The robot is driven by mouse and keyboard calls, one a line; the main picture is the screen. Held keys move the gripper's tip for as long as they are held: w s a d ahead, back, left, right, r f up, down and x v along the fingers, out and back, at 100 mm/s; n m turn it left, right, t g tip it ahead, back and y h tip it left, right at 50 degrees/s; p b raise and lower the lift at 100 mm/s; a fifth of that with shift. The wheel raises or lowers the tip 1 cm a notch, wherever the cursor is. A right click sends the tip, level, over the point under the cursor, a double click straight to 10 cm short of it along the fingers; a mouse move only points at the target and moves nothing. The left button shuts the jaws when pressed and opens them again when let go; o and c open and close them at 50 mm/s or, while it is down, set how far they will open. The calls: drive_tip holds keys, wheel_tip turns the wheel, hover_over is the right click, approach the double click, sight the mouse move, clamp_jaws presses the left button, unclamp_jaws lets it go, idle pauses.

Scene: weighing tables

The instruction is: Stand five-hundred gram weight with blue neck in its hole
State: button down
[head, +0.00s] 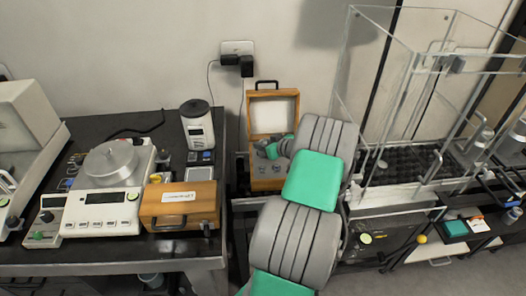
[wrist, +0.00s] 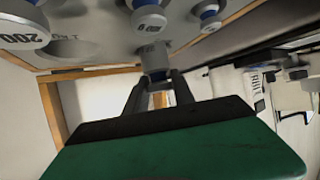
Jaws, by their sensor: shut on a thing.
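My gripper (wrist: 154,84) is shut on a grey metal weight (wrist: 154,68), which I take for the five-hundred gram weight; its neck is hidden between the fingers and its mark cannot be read. It is close to the weight board (wrist: 95,50) of the open wooden box (head: 268,184). Whether its foot is in a hole cannot be told. Other weights with blue necks stand in the board: one marked 200 (wrist: 24,36), one beside the held weight (wrist: 149,20) and a smaller one (wrist: 209,14). In the head view my arm hides part of the box.
The box's raised lid (head: 273,112) stands behind its weights. A closed wooden case (head: 178,209) and a balance (head: 105,200) are on the dark table to the left. A clear-walled enclosure (head: 395,75) stands close on the right of my arm.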

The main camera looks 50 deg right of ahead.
wheel_tip(320, 180, down, 2)
drive_tip(key=shift+f, duration=0.1)
drive_tip(key=c, duration=1.1)
unclamp_jaws()
drive_tip(key=shift+s, duration=0.1)
drive_tip(key=shift+o, duration=0.2)
drive_tip(key=b+v, duration=0.1)
drive_tip(key=v, duration=1.1)
